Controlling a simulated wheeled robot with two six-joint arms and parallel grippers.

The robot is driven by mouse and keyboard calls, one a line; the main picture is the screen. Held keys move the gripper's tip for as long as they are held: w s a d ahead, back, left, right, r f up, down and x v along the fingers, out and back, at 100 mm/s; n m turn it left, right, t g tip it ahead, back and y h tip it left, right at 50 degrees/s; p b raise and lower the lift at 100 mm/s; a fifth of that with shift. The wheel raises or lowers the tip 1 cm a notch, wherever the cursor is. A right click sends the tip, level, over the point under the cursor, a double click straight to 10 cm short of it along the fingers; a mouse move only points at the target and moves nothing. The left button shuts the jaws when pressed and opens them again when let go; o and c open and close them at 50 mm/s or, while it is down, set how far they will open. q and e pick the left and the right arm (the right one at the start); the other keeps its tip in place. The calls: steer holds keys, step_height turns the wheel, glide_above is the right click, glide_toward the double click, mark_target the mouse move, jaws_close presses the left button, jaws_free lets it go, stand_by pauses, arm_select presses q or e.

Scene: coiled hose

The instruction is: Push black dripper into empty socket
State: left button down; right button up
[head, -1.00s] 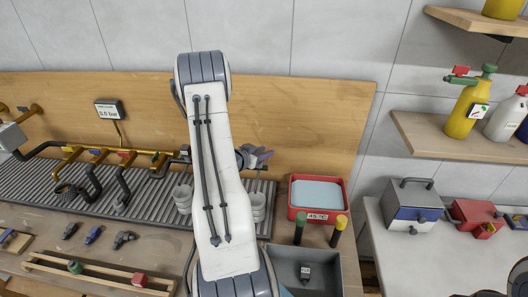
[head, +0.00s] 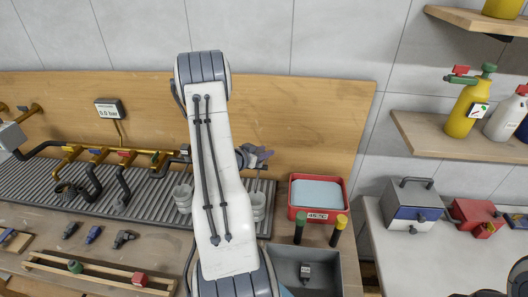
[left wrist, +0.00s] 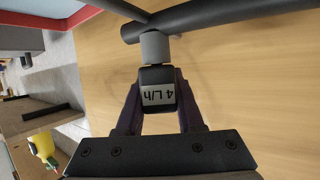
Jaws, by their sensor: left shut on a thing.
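The black dripper (left wrist: 157,97), marked "4 L/h", is held between the two dark fingers of my left gripper (left wrist: 157,90) in the left wrist view. Its far end meets a grey socket (left wrist: 155,47) on a black pipe (left wrist: 215,22). The two look in line and touching; I cannot tell how deep the dripper sits. In the head view my left gripper (head: 256,157) shows partly behind my white arm, by the wooden back panel. The arm hides the dripper and the socket there. My right gripper is not in view.
A grey bin (head: 335,260) with a small black part (head: 305,271) stands right of my arm. A red tub (head: 318,215) of water is behind it. A brass manifold (head: 95,155) with hoses is at left over a ribbed tray (head: 40,190).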

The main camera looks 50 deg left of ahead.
arm_select(q)
steer(key=shift+f, duration=0.2)
steer(key=shift+c, duration=2.3)
jaws_free()
steer(key=shift+s+r, duration=0.1)
steer(key=b+v, duration=0.2)
steer(key=v, duration=0.8)
steer(key=shift+s+r, duration=0.1)
steer(key=shift+s, duration=0.1)
